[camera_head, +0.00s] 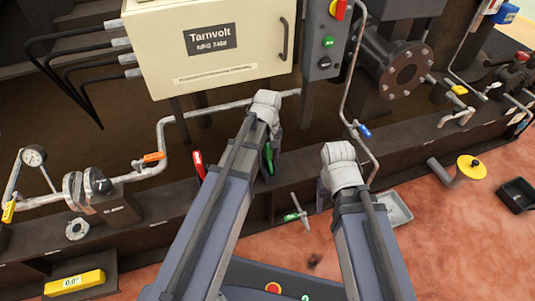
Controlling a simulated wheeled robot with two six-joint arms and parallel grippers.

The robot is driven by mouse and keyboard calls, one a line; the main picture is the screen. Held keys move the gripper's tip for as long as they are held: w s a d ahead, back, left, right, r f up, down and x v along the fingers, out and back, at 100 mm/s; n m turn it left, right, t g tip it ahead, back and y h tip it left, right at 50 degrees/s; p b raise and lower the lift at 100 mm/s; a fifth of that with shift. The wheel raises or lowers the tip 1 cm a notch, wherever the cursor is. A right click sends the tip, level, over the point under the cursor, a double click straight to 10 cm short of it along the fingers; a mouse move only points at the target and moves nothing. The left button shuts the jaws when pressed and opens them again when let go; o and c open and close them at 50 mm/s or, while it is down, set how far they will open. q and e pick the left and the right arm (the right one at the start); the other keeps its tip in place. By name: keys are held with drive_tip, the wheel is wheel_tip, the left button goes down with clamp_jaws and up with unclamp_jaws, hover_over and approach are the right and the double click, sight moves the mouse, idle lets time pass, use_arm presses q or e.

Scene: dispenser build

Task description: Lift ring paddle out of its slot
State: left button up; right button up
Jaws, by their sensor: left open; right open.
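A grey ring-shaped plate with a central hole, which looks like the ring paddle (77,228), is at the left, just below the pipe flanges (88,187). I cannot tell whether it sits in a slot. My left gripper (275,132) is open below the cabinet, largely hidden by its own wrist, far to the right of the ring. My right gripper (322,194) is open near the beam's front edge, mostly hidden behind its wrist. Neither gripper touches the ring, and nothing shows held in either.
A cream cabinet (210,50) stands behind my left arm. Red (198,165) and green (268,158) handles are close to that arm. A gauge (33,156) and orange-handled valve (152,158) flank the flanges. A yellow readout block (75,282) is low left. A grey tray (398,210) lies right.

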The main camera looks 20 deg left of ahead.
use_arm(q)
clamp_jaws()
idle(0.6)
idle(0.8)
drive_tip(key=shift+r+p, duration=5.5)
drive_tip(key=shift+p, duration=0.1)
drive_tip(key=shift+r, duration=0.1)
wheel_tip(320, 180, up, 5)
drive_tip(key=p, duration=0.5)
